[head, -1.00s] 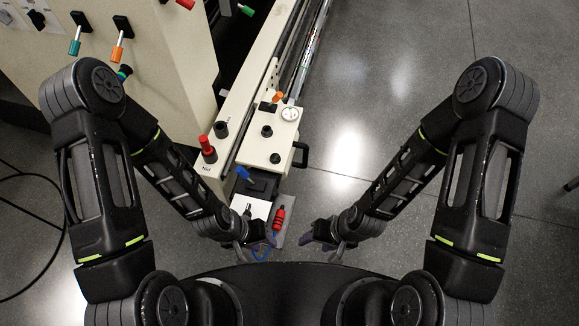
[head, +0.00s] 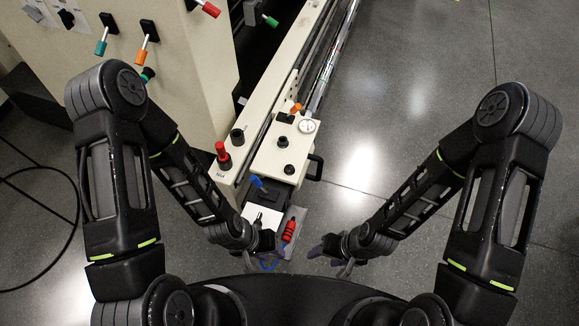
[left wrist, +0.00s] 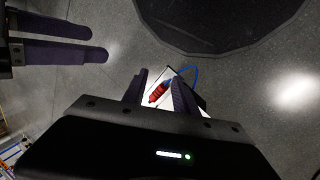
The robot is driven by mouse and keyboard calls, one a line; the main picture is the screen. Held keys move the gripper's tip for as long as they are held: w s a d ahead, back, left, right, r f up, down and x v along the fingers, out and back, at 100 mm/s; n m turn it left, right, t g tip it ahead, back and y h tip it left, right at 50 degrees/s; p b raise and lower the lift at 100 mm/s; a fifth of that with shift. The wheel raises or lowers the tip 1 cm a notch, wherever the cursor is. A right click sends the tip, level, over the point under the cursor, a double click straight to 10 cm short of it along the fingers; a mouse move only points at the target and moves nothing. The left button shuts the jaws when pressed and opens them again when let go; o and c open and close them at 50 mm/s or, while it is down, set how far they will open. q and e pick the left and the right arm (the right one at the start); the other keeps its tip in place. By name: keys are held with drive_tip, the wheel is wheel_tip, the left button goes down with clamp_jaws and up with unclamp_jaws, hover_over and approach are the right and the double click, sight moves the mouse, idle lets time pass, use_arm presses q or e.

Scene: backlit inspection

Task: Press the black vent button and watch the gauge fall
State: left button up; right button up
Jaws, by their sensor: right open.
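The gauge (head: 308,126) is a small round white dial at the far right corner of a cream box; its needle is too small to read. Two black round knobs or buttons stand on that box, an upper one (head: 283,141) and a lower one (head: 289,169). Another black one (head: 237,136) stands on the cream rail to the left. I cannot tell which is the vent button. My right gripper (head: 328,252) is open and empty, to the right.
A red knob (head: 221,152), blue lever (head: 258,184) and orange lever (head: 296,108) stand up nearby. A black handle (head: 316,167) juts right. Floor at right is clear.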

use_arm(q)
clamp_jaws()
idle(1.5)
